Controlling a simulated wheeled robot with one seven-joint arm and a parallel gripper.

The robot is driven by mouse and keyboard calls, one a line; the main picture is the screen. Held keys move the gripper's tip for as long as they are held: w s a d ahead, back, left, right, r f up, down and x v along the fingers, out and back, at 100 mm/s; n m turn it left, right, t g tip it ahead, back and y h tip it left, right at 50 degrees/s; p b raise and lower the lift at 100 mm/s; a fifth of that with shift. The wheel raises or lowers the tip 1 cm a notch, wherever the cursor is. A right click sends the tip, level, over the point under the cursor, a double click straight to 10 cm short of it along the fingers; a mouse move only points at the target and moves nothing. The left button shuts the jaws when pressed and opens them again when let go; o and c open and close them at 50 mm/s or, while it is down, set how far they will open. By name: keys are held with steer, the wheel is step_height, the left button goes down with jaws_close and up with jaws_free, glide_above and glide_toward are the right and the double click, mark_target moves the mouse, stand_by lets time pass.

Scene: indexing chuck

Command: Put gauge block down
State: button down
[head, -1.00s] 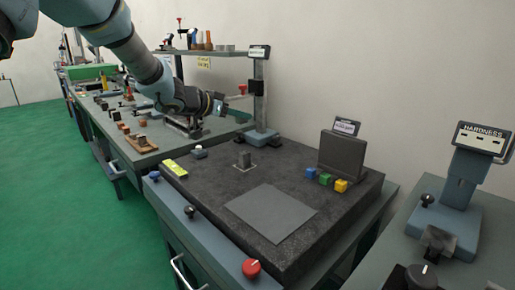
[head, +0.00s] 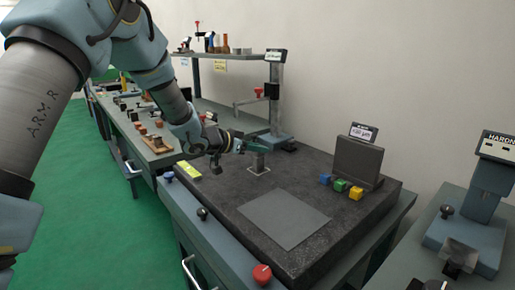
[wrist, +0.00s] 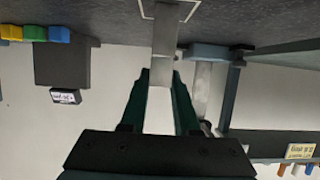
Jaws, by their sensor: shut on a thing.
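My gripper (wrist: 158,84) comes in from the left over the dark granite plate and is shut on a light grey gauge block (wrist: 159,73). In the head view my gripper (head: 243,146) is at the top of a short grey post (head: 258,164). The post (wrist: 165,35) stands upright inside a pale square outline on the plate. In the wrist view, which is upside down, the gauge block lines up with the post's top end. I cannot tell whether they touch. In the head view the fingers mostly hide the gauge block.
A flat grey sheet (head: 285,218) lies on the granite plate (head: 225,205). Blue, green and yellow cubes (head: 341,186) stand before a dark upright block (head: 357,160). A gauge stand (head: 277,105) rises behind my gripper. A red button (head: 262,274) is at the front edge.

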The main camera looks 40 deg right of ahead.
steer(key=c, duration=0.6)
jaws_free()
steer(key=shift+c, duration=0.2)
steer(key=b+v, duration=0.1)
steer(key=v, duration=1.1)
